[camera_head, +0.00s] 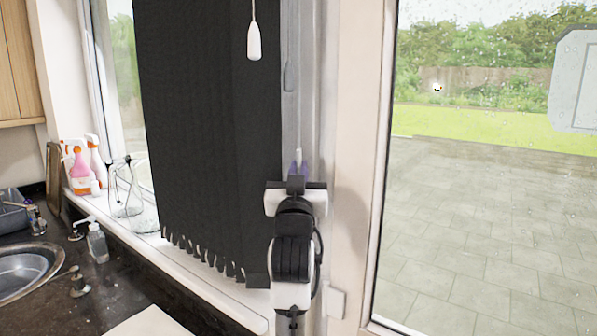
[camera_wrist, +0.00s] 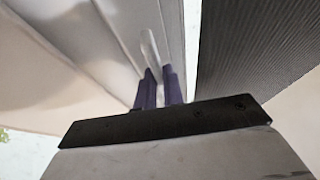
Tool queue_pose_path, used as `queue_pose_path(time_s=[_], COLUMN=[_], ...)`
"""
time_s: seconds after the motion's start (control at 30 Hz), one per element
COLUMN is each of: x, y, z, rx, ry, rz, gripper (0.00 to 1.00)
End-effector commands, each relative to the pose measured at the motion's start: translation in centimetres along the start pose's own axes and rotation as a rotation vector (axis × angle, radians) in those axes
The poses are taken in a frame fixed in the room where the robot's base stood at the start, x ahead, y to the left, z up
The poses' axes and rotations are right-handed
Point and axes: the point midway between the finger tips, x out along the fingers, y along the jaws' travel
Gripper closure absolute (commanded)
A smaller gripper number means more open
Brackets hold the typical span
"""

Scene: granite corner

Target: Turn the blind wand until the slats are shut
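The dark blind (camera_head: 205,130) hangs over the window at the left. Its slats look like an almost unbroken dark sheet with fine ridges, and I cannot tell their exact tilt. It also shows at the right of the wrist view (camera_wrist: 250,45). The blind wand (camera_head: 298,156) is a thin pale rod beside the blind's right edge. In the wrist view the wand (camera_wrist: 150,47) runs down between the purple fingertips. My gripper (camera_head: 299,169) is at the wand's lower part, its fingers (camera_wrist: 160,88) close on either side and apparently shut on it. My wrist hides whatever lies below.
A cord with a white pull (camera_head: 254,41) hangs in front of the blind. The window frame post (camera_head: 352,150) stands close to the right of my gripper. Spray bottles (camera_head: 80,168) and glass bottles (camera_head: 132,200) stand on the sill at left, above the sink (camera_head: 25,272).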

Motion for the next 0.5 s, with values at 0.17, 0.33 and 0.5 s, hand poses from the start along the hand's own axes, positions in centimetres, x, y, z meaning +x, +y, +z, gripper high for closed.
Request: queue_pose_path(time_s=[0.17,0.33,0.5], x=[-0.02,0.00,0.04], y=[0.00,-0.15,-0.24], z=[-0.01,0.07,0.07], rx=[0.000,-0.009,-0.035], ry=[0.000,-0.001,-0.001], rz=[0.000,0.021,0.087], gripper=[1.00,1.00,1.00])
